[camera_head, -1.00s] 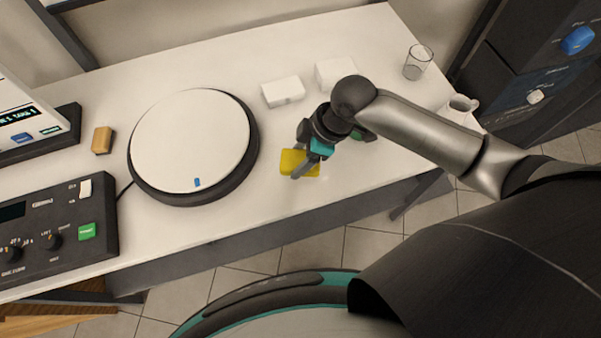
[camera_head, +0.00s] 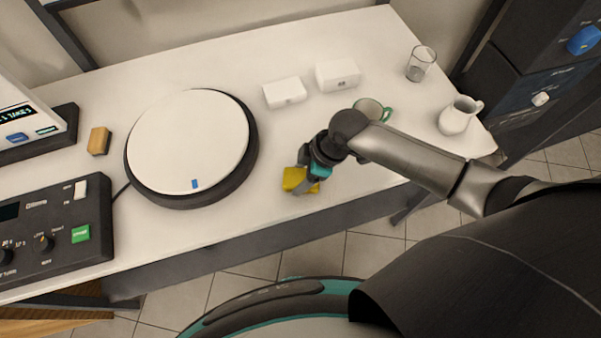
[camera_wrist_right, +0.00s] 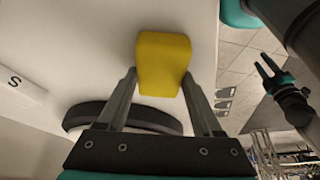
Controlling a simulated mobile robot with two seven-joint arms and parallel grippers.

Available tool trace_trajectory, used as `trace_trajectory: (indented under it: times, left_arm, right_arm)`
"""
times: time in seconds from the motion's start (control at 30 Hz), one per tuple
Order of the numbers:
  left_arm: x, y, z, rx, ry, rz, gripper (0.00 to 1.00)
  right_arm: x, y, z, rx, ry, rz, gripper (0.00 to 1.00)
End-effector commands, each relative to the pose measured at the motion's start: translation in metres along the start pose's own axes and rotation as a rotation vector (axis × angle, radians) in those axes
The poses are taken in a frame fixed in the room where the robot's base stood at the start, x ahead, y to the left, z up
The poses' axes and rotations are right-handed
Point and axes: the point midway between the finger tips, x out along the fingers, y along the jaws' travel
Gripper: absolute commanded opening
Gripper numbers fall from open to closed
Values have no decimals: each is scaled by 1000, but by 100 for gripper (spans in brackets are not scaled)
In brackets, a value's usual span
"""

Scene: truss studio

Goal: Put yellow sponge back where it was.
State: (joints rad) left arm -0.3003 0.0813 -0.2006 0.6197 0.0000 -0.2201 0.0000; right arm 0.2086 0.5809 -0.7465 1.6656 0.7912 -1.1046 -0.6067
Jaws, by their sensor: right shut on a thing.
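The yellow sponge (camera_head: 295,180) is over the white table near its front edge, right of the round turntable-like disc (camera_head: 190,137). My right gripper (camera_head: 308,179) is shut on it. In the right wrist view the sponge (camera_wrist_right: 163,62) sits between the two fingertips (camera_wrist_right: 160,80) and sticks out beyond them. I cannot tell whether its underside touches the table. My left gripper (camera_wrist_right: 271,68) shows small at the right of the right wrist view, its fingers apart and empty, away from the table.
Two white boxes (camera_head: 284,92) (camera_head: 338,75), a green-handled cup (camera_head: 372,108), a glass (camera_head: 420,63) and a white jug (camera_head: 459,115) stand behind and right. A tan block (camera_head: 99,141) and a control panel (camera_head: 62,238) are left. Table between disc and sponge is clear.

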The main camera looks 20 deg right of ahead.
Motion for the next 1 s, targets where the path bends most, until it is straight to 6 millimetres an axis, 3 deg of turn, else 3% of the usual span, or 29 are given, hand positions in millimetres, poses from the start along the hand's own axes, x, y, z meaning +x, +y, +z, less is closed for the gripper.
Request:
trace_trajectory:
  times: [0.03, 0.27, 0.57, 0.77, 1.0]
  left_arm:
    - [0, 0, 0, 0, 0, 1, 43]
    - [0, 1, 0, 1, 1, 1, 43]
    - [-1, 2, -1, 0, 1, 2, 43]
    - [-9, 1, -2, 0, 2, 2, 43]
    - [-22, 1, -3, -1, 2, 2, 43]
  right_arm:
    - [1, 0, 0, 0, 1, 0, 71]
    - [0, 0, 0, 0, 1, 0, 96]
    - [-2, 0, -1, 0, 1, 0, 97]
    - [-28, 1, -2, -1, 0, 3, 97]
    - [-80, 1, -2, -2, 0, 3, 97]
